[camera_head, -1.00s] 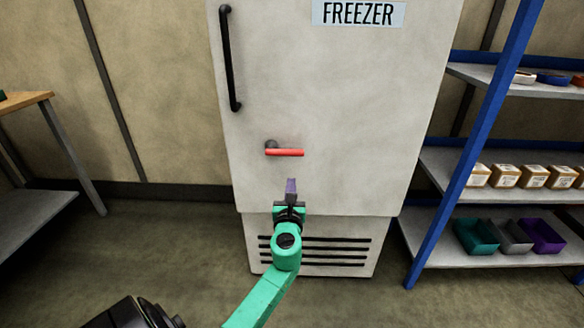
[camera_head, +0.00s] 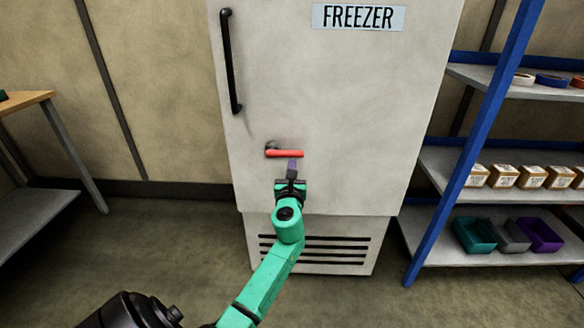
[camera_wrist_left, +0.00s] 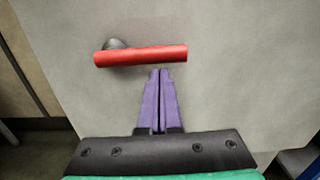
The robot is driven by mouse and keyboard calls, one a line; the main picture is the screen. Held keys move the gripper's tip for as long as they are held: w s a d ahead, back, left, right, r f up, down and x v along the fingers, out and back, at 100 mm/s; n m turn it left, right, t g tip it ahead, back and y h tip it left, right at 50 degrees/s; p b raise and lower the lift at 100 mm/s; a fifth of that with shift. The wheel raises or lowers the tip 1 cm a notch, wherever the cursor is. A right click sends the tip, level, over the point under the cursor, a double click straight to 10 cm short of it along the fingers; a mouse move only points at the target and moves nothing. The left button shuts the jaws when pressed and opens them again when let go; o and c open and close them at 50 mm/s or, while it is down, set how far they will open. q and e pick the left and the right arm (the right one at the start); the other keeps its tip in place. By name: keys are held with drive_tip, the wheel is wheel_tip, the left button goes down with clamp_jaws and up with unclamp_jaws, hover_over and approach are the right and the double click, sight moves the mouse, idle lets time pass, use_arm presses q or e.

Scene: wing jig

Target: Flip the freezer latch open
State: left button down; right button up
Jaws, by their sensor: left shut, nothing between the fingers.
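The freezer (camera_head: 350,110) is a tall white cabinet with a FREEZER label. Its latch is a red horizontal bar (camera_head: 286,153) on a dark pivot at the bar's left end. The red latch also shows in the left wrist view (camera_wrist_left: 140,56). My left gripper (camera_head: 292,163) is shut and empty, its purple fingers pointing up at the latch. In the left wrist view the fingertips (camera_wrist_left: 160,72) lie just below the bar, right of its middle. I cannot tell whether they touch it. My right gripper is not in view.
A black vertical door handle (camera_head: 231,60) is above the latch. A blue-framed shelf (camera_head: 475,145) with boxes and bins stands to the right. A wooden-topped table (camera_head: 25,101) is at the left. The floor before the freezer is open.

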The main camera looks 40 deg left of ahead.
use_arm(q)
drive_tip(key=shift+r+n, duration=0.25)
drive_tip(key=shift+n, duration=0.15)
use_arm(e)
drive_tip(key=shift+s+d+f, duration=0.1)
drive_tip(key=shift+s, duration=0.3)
